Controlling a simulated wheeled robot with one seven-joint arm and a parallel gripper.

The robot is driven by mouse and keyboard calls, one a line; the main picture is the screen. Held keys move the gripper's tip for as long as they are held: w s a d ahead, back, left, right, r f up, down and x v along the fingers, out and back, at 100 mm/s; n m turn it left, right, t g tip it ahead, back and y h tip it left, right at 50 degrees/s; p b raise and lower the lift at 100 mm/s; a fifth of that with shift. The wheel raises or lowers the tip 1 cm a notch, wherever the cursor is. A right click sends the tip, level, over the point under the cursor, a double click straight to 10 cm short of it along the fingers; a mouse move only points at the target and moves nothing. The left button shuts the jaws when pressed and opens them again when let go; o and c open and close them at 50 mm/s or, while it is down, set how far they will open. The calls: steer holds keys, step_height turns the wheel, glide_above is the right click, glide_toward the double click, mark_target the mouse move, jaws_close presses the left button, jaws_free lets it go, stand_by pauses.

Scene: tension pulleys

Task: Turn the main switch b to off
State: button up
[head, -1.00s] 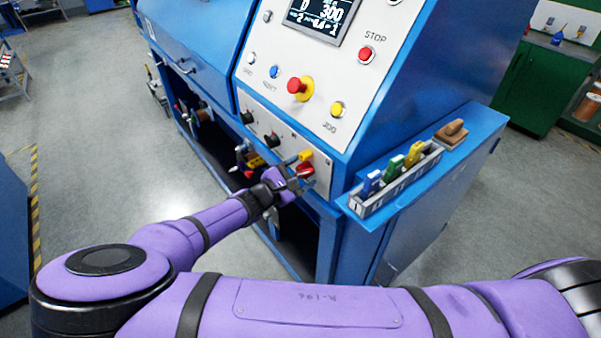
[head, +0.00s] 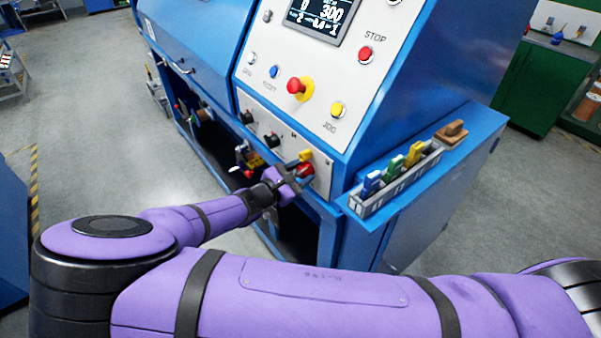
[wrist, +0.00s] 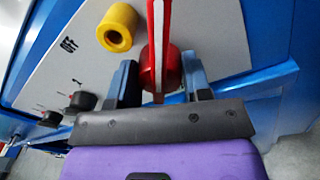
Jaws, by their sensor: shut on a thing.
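The main switch b, a red rotary handle (head: 304,171), sits at the lower right of the blue machine's pale front panel. In the wrist view the red handle (wrist: 163,66) stands edge-on, long and upright in the picture, between the two fingers. My gripper (head: 295,178) is at the switch, shut on its handle. In the wrist view my gripper (wrist: 160,76) has one finger on each side of it. Part of the handle's base is hidden by the gripper.
A yellow knob (head: 306,156) is close beside the switch; black knobs (head: 271,139) are left of it. A red emergency button (head: 297,86) and yellow jog button (head: 337,109) sit above. A tray of coloured tools (head: 364,205) stands on the right-hand shelf.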

steer(key=n, duration=0.6)
steer(key=shift+w+r+g, duration=0.1)
steer(key=shift+g, duration=0.2)
steer(key=n, duration=0.6)
steer(key=shift+a+g, duration=0.1)
steer(key=shift+g, duration=0.2)
steer(key=shift+n, duration=0.4)
steer(key=o, duration=1.3)
steer(key=v, duration=1)
steer(key=shift+a, duration=0.35)
